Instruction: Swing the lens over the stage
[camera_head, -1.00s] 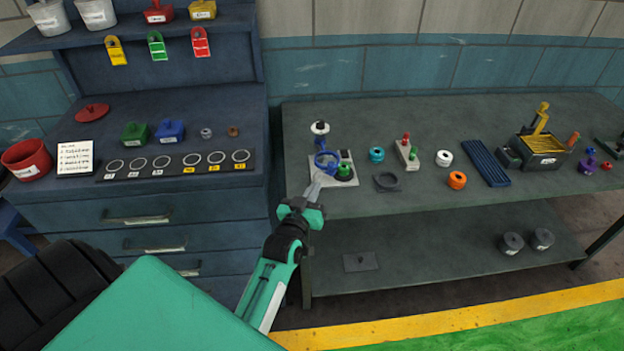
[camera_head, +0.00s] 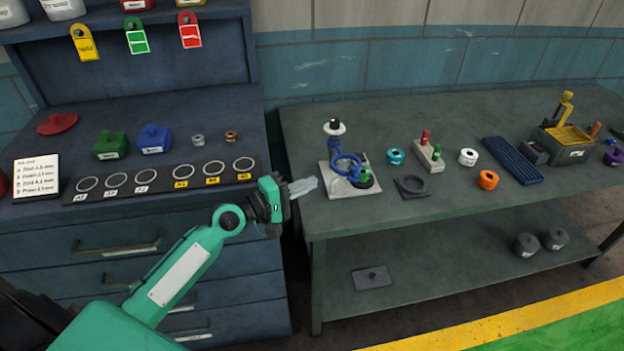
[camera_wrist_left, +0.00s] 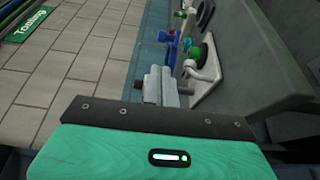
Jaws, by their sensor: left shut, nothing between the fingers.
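The magnifier stand has a white base plate (camera_head: 333,191) near the left end of the grey table. A blue lens ring (camera_head: 347,164) hangs on a blue post with a white and black top (camera_head: 334,127). A dark round stage (camera_head: 367,184) with a green piece (camera_head: 364,174) sits on the plate. The ring appears up and left of the green piece, partly overlapping the stage; exact alignment is unclear. My left gripper (camera_head: 303,187) is shut and empty, left of the plate and apart from it. The left wrist view shows its fingers (camera_wrist_left: 160,86) beside the stand. My right gripper is out of view.
Right of the stand are a teal ring (camera_head: 395,157), a dark square holder (camera_head: 411,186) and a block with red and green pegs (camera_head: 429,155). The blue cabinet (camera_head: 130,230) is left, with a gap before the table. Free tabletop lies in front of the stand.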

